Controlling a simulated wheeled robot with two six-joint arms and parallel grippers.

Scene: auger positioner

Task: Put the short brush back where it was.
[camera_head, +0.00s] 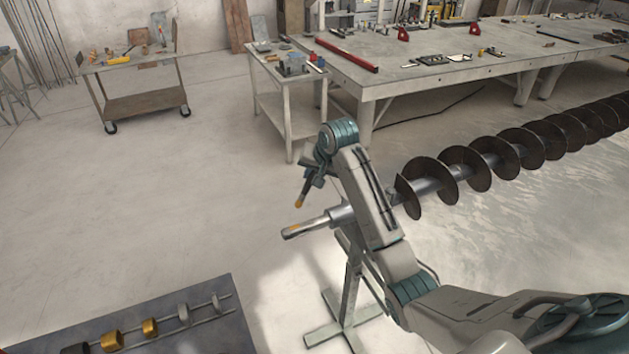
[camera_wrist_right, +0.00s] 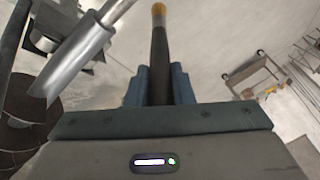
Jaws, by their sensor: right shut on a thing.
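My right gripper (camera_head: 315,179) is shut on the short brush (camera_head: 301,193), a dark stick with a tan tip. The brush points down in the head view, above and left of the auger's shaft end (camera_head: 307,229). In the right wrist view the brush (camera_wrist_right: 159,52) stands between the two blue-grey fingers, tip away from the palm. The auger's shaft (camera_wrist_right: 76,65) shows to its left there, apart from it. My left gripper is not in view.
The auger (camera_head: 450,178) runs to the right on a stand (camera_head: 350,300). A dark panel (camera_head: 200,300) with a rail of several brass and grey pieces lies at lower left. A cart (camera_head: 143,103), a small side table (camera_head: 291,90) and a long workbench (camera_head: 450,85) stand behind. Floor at left is clear.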

